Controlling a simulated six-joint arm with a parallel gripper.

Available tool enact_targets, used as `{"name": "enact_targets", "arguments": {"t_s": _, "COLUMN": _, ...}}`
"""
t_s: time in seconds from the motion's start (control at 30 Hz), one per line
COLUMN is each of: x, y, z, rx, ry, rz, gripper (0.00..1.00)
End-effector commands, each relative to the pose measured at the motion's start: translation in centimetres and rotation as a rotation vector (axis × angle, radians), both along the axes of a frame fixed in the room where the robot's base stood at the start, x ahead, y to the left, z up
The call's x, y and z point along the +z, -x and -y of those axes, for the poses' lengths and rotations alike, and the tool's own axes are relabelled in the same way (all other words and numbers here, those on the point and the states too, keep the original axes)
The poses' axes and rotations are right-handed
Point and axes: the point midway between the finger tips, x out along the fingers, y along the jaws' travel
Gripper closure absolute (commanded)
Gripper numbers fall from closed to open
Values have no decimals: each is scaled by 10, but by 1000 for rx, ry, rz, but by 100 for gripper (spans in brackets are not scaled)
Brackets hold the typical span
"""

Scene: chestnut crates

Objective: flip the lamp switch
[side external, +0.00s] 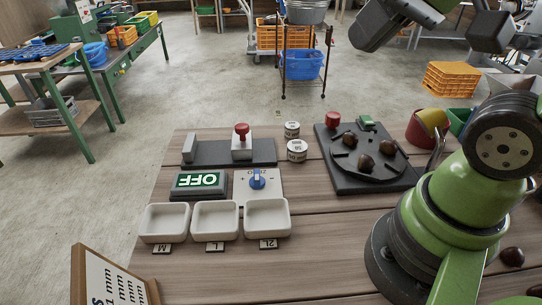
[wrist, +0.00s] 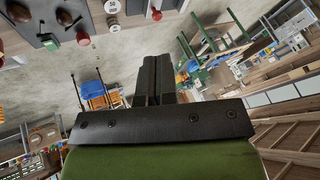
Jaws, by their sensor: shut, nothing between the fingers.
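A dark board (side external: 348,183) farther right has a red button (side external: 332,119), a small green switch (side external: 367,121) and several chestnuts on a round plate. None is labelled as the lamp switch, so I cannot tell which it is. My gripper (wrist: 154,62) is shut and empty in the wrist view, apart from everything. The red button (wrist: 83,38) shows at that view's upper left.
Three white trays (side external: 215,237) line the table's near left. A dark base with a red-topped lever (side external: 241,130) stands behind the sign. Two round tins (side external: 297,150) stand beside it. A framed card (side external: 105,280) is at the front left. The air above the table's left is free.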

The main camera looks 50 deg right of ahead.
Motion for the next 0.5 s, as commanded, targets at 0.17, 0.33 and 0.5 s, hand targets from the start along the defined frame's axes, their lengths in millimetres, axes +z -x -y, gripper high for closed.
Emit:
{"name": "enact_targets", "arguments": {"t_s": 0.17, "x": -7, "y": 24, "z": -14, "rx": 77, "ry": -7, "rz": 54, "gripper": 100}}
{"name": "enact_targets", "arguments": {"t_s": 0.33, "x": -9, "y": 28, "z": -16, "rx": 89, "ry": -10, "rz": 62, "gripper": 100}}
{"name": "enact_targets", "arguments": {"t_s": 0.5, "x": -8, "y": 28, "z": -16, "rx": 86, "ry": -10, "rz": 61, "gripper": 100}}
